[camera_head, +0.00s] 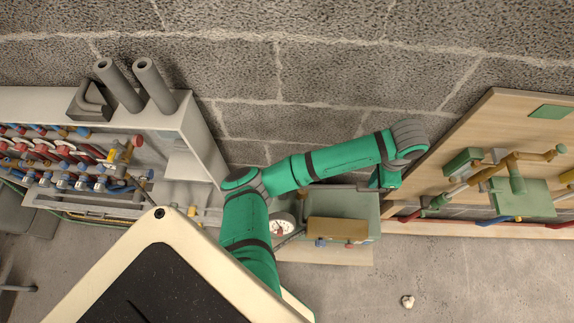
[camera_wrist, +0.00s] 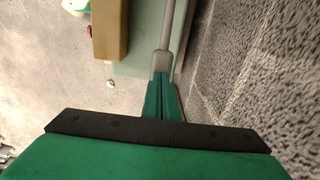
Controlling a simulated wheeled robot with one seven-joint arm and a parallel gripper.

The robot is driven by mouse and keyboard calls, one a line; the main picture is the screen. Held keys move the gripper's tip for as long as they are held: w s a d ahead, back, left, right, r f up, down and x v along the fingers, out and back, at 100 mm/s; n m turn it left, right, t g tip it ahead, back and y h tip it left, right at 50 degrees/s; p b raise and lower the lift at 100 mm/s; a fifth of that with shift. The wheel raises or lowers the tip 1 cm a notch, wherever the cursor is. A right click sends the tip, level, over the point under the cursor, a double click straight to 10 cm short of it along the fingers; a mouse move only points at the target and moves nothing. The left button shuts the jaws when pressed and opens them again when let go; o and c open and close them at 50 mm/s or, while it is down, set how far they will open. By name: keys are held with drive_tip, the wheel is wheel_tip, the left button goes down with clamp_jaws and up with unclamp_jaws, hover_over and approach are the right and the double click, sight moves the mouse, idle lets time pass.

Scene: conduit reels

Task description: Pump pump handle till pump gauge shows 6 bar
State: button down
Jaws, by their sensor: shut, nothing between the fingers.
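The pump is a green box (camera_head: 361,203) with a tan block (camera_head: 337,229) on its front, low against the wall. Its round white gauge (camera_head: 281,225) sits at the left, partly beside my arm; the reading is too small to tell. The pump handle, a grey rod (camera_head: 335,187), runs along the box's top edge. My gripper (camera_head: 374,186) is shut at the rod's right end. In the wrist view its closed fingers (camera_wrist: 161,70) line up with the rod (camera_wrist: 168,25); whether they touch it I cannot tell. The tan block (camera_wrist: 110,30) shows at the upper left.
A wooden board (camera_head: 470,130) with pipes and valves stands to the right. A pale bench (camera_head: 195,125) with two grey tubes (camera_head: 150,85) and rows of colored fittings is on the left. A small whitish lump (camera_head: 407,301) lies on otherwise clear floor.

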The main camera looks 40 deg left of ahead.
drive_tip(key=shift+a+f, duration=0.15)
drive_tip(key=shift+f, duration=0.65)
drive_tip(key=shift+s+f, duration=0.1)
drive_tip(key=shift+f, duration=0.55)
